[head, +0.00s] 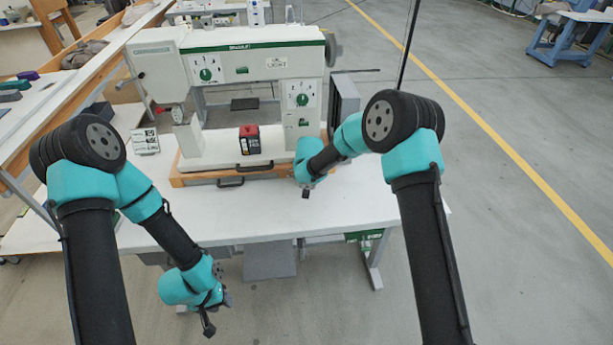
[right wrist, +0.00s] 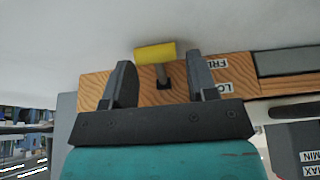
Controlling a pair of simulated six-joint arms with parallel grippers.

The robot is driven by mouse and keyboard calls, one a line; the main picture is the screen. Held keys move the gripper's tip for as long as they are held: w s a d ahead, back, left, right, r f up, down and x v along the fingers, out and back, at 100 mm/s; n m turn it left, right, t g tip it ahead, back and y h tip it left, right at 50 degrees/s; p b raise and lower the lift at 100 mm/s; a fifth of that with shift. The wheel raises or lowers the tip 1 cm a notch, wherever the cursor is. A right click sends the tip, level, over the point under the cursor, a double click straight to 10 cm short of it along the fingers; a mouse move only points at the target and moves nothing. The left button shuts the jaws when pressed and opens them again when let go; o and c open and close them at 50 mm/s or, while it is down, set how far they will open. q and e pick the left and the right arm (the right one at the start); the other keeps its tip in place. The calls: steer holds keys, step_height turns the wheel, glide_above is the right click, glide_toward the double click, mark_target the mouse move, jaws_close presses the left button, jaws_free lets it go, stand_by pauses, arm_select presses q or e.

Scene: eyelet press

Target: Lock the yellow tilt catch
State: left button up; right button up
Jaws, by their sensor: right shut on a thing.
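The yellow tilt catch (right wrist: 155,52) shows in the right wrist view as a yellow handle on a short grey stem, mounted at a wooden block (right wrist: 170,95). My right gripper (right wrist: 160,75) has its two dark fingers on either side of the catch and is shut on it, though the contact is hard to see. In the head view my right wrist is at the right end of the press base; the catch and these fingers are hidden there. My left gripper (head: 217,314) hangs low in front of the table, apart from the press, its jaw opening unclear.
The white and green press (head: 240,75) stands on a wooden base (head: 190,181) on the white table (head: 200,215). A red and black box (head: 249,140) sits on it. Partly hidden labels (right wrist: 217,65) lie beside the catch. The table's front strip is clear.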

steer(key=shift+c, duration=0.6)
steer(key=shift+w+d+r+g, duration=0.15)
steer(key=shift+w+r+g, duration=0.05)
steer(key=shift+w+g, duration=0.1)
steer(key=shift+c, duration=0.3)
steer(key=shift+s+f+g, duration=0.25)
steer(key=shift+s+g, duration=0.15)
steer(key=o, duration=0.6)
steer(key=shift+c, duration=0.2)
steer(key=o, duration=0.4)
steer(key=shift+r, duration=0.15)
steer(key=shift+w, duration=0.1)
steer(key=shift+r, duration=0.1)
